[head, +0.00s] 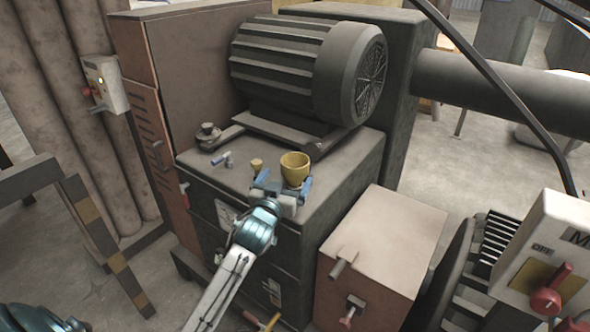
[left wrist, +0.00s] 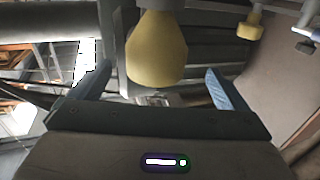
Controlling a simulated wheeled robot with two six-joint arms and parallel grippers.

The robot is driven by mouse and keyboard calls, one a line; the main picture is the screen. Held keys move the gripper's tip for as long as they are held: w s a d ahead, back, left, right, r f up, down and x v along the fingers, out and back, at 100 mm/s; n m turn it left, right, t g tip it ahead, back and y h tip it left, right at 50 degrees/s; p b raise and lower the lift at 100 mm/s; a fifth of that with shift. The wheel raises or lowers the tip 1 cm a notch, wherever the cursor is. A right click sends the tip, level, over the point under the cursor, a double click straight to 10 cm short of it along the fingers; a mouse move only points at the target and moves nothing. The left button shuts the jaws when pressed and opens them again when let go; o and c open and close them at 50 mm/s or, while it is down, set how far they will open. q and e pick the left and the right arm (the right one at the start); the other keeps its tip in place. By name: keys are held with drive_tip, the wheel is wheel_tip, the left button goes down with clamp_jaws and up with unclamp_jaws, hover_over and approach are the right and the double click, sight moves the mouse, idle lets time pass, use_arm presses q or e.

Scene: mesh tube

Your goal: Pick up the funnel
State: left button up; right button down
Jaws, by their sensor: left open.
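The yellow funnel (head: 295,168) stands with its wide mouth up on the dark cabinet top, near the front edge. In the left wrist view the funnel (left wrist: 157,50) shows large between the two blue fingers, with a gap on each side. My left gripper (head: 284,186) is open and empty, at the near side of the funnel, with its fingers pointing toward it. The picture does not clearly show how far the fingers reach along its sides. My right gripper is not in view.
A small yellow cup-like piece (head: 257,164), a blue-handled fitting (head: 222,158) and a dark round part (head: 208,134) sit left of the funnel. A large grey motor (head: 305,68) stands behind. A beige box (head: 383,240) is at the right.

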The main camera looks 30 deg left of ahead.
sight(294, 167)
use_arm(q)
drive_tip(key=shift+w+a, duration=0.1)
drive_tip(key=shift+w, duration=0.35)
drive_tip(key=w, duration=0.1)
drive_tip(key=w+p, duration=0.1)
drive_tip(key=w, duration=0.1)
drive_tip(key=w+p, duration=0.1)
drive_tip(key=w, duration=0.1)
drive_tip(key=shift+a+r, duration=0.1)
drive_tip(key=shift+r, duration=0.15)
drive_tip(key=shift+w+f, duration=0.1)
drive_tip(key=shift+w, duration=0.05)
drive_tip(key=c, duration=1.1)
